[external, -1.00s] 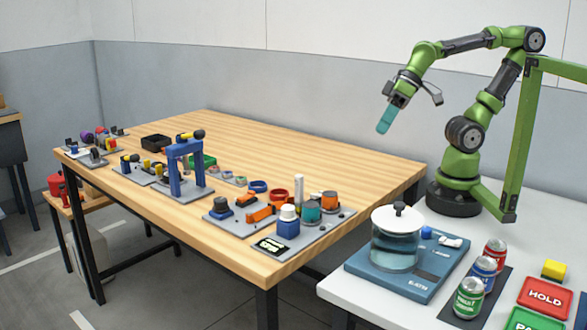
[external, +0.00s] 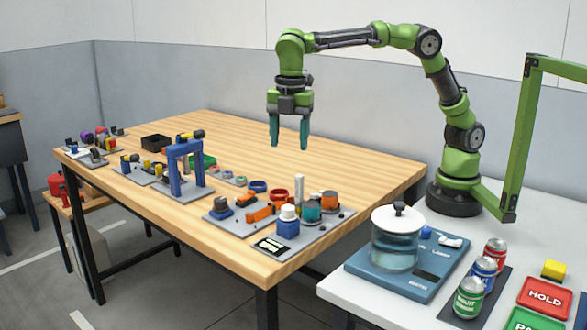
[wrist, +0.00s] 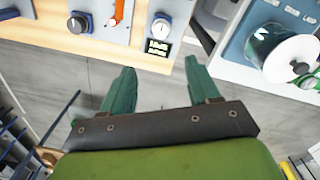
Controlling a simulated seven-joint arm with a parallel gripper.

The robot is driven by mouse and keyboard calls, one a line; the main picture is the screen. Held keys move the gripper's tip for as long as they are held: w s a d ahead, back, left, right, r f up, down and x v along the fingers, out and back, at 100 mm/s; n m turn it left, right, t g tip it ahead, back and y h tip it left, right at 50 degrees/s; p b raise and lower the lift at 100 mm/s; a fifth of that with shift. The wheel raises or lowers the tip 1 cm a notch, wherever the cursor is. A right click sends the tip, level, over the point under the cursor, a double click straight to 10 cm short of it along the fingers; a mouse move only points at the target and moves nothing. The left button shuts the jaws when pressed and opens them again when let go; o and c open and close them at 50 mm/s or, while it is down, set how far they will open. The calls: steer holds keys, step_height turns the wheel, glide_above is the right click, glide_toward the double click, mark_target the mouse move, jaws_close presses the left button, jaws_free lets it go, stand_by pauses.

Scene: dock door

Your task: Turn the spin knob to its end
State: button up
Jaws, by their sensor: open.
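Two round knobs stand on the grey fixture boards near the table's front corner. One has a white top on a blue block (external: 288,226), beside a dark label plate (external: 270,246); the other (external: 219,206) is dark on a blue base. The wrist view shows a pale-topped knob (wrist: 160,26) by the label and a dark knob (wrist: 79,23) farther left. The label text is too small to read, so I cannot tell which is the spin knob. My gripper (external: 290,142) is open and empty, pointing down high above the table. Its fingers (wrist: 160,72) touch nothing.
An orange slider (external: 260,214), a white post (external: 299,186) and teal and orange cylinders crowd the boards. A blue arch (external: 173,170) stands to the left. A glass pot (external: 396,250) and cans (external: 470,298) occupy the white table. The wooden table's back (external: 270,150) is clear.

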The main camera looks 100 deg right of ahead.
mark_target(288, 207)
step_height(288, 207, down, 17)
steer(key=shift+w+d, duration=0.1)
steer(key=shift+w, duration=0.05)
stand_by(0.4)
steer(key=shift+c, duration=0.3)
steer(key=c, duration=1)
